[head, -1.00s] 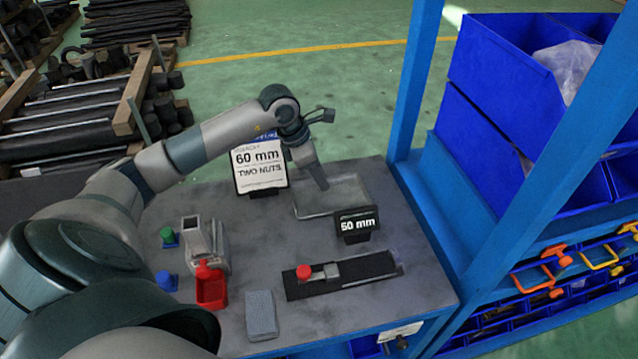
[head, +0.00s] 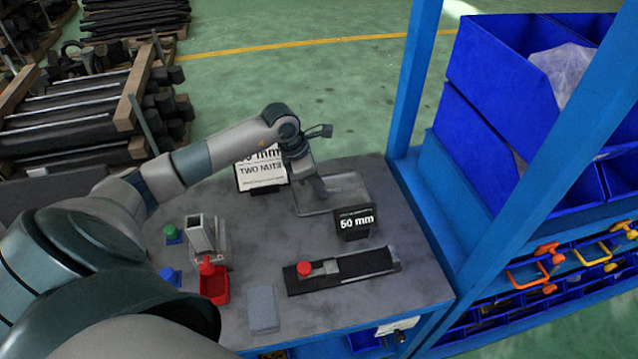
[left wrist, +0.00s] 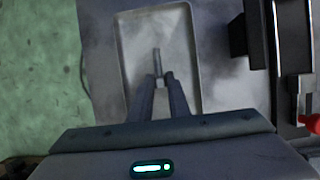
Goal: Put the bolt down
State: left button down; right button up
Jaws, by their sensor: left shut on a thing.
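My left gripper (head: 322,192) reaches over the shallow grey tray (head: 352,184) at the back of the table. In the left wrist view my left gripper (left wrist: 160,82) is shut on the bolt (left wrist: 157,60), a thin grey shank that sticks out past the fingertips. The tray (left wrist: 190,22) lies below it in that view. I cannot tell whether the bolt touches the tray floor. In the head view the bolt is too small to make out. My right gripper is not in view.
A black "50 mm" sign (head: 356,221) stands just in front of the tray, and a white sign (head: 262,172) stands left of it. A black fixture with a red knob (head: 304,269), a red scoop-like bin (head: 214,284) and a grey block (head: 263,308) are nearer. A blue rack post (head: 410,90) rises at right.

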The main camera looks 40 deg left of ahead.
pick_arm(q)
jog(key=shift+f, duration=0.1)
jog(key=c, duration=1.7)
grip_release()
jog(key=shift+o, duration=0.2)
jog(key=shift+a+r, duration=0.1)
jog(key=shift+r, duration=0.4)
jog(key=p+v, duration=0.4)
jog(key=v, duration=0.7)
jog(key=shift+p, duration=0.4)
jog(key=shift+s+a, duration=0.1)
jog(key=shift+s, duration=0.05)
